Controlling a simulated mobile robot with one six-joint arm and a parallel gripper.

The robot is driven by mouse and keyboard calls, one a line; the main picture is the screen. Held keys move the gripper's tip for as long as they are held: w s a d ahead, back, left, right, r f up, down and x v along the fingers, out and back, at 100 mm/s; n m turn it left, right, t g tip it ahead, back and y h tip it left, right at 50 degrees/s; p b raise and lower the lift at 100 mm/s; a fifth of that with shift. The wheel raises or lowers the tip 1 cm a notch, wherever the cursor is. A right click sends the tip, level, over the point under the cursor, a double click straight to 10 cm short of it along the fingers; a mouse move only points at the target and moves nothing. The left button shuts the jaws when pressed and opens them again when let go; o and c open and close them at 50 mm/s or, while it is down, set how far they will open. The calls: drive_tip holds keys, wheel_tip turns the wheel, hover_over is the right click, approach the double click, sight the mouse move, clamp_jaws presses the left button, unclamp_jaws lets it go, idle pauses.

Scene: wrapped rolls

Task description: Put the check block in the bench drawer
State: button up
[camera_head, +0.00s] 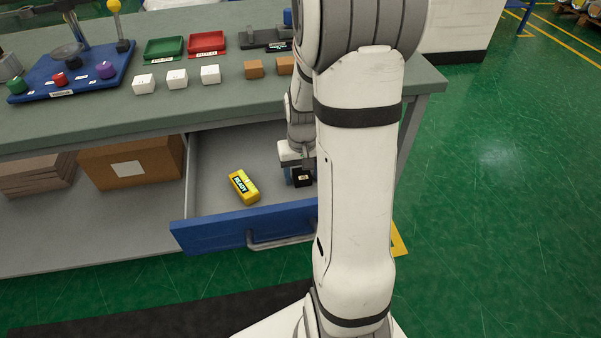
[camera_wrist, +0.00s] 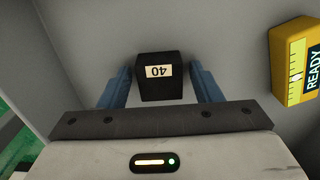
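The check block, a small black block with a pale "40" label, is inside the open bench drawer (camera_head: 215,165) at its right side. It shows in the head view (camera_head: 303,178) and in the wrist view (camera_wrist: 160,80). My gripper (camera_head: 301,172) reaches down into the drawer over it. In the wrist view its two blue fingers (camera_wrist: 160,88) stand on either side of the block, with a narrow gap visible on each side. The block appears to be at the drawer floor, but its contact is not clearly visible. My arm hides the drawer's right end.
A yellow "READY" box (camera_head: 244,186) lies in the drawer left of the block; it also shows in the wrist view (camera_wrist: 298,62). The drawer's blue front (camera_head: 215,232) is pulled out. Small blocks, trays and a blue stand (camera_head: 95,78) are on the bench top (camera_head: 110,117).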

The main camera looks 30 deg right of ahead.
sight(302, 174)
drive_tip(key=shift+o, duration=0.2)
wheel_tip(302, 174, up, 12)
drive_tip(key=p, duration=0.3)
drive_tip(key=s+a+r+n+t, duration=0.1)
drive_tip(key=s+a+r, duration=0.1)
drive_tip(key=s+a, duration=0.4)
drive_tip(key=s+a+r+n, duration=0.2)
drive_tip(key=s+a, duration=0.4)
drive_tip(key=shift+a+r+t, duration=0.3)
drive_tip(key=shift+a+t, duration=0.1)
